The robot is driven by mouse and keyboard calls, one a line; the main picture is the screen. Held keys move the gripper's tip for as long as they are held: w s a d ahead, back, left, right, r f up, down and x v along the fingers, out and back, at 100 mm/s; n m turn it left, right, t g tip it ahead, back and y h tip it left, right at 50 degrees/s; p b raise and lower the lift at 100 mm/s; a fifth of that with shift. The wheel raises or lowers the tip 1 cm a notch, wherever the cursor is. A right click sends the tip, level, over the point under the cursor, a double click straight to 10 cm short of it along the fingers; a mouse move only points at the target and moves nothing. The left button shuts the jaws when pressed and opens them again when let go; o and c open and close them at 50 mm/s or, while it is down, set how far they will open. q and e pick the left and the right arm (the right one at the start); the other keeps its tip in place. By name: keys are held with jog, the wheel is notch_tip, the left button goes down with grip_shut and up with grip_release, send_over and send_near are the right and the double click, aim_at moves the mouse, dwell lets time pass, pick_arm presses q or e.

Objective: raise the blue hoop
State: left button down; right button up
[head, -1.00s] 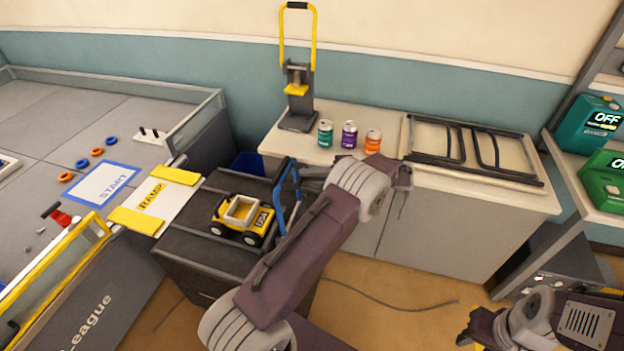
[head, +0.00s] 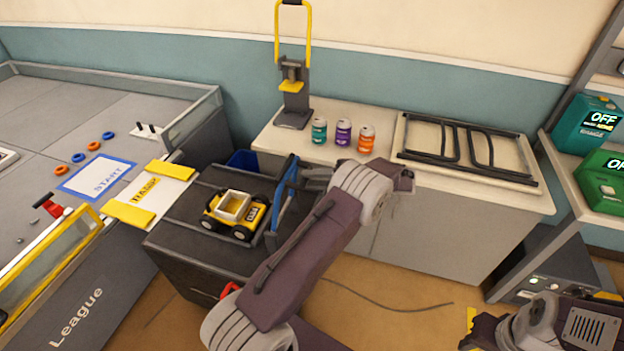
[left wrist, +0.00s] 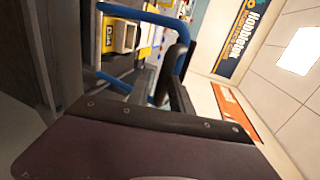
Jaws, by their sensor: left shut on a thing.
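The blue hoop (head: 290,185) stands at the right edge of a dark cabinet top (head: 190,215), just right of a yellow toy truck (head: 237,213). My left gripper (head: 296,180) reaches it from the right and is shut on it; my forearm hides the hoop's lower right part. In the left wrist view the blue hoop (left wrist: 140,17) shows as curved bars beyond my dark left gripper fingers (left wrist: 178,75), with the truck (left wrist: 118,35) behind. The exact contact is hard to see. Of my right arm only links show at the lower right; its gripper is not clear in view.
Behind, a pale counter (head: 385,190) bears a press (head: 293,95), three cans (head: 343,132) and a black frame (head: 470,150). A ramp (head: 150,192) and walled field (head: 50,110) lie left. Shelves with green devices (head: 605,180) stand right. A cable (head: 385,300) crosses the floor.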

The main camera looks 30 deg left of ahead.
pick_arm(q)
jog(key=c, duration=1.6)
grip_release()
jog(key=shift+s+d+f, duration=0.1)
jog(key=shift+d+f, duration=0.15)
jog(key=shift+f, duration=0.55)
jog(key=shift+o, duration=1.2)
jog(key=shift+w, duration=0.2)
jog(key=shift+d, duration=0.1)
jog(key=shift+r, duration=0.15)
jog(key=v, duration=0.9)
jog(key=shift+r, duration=0.15)
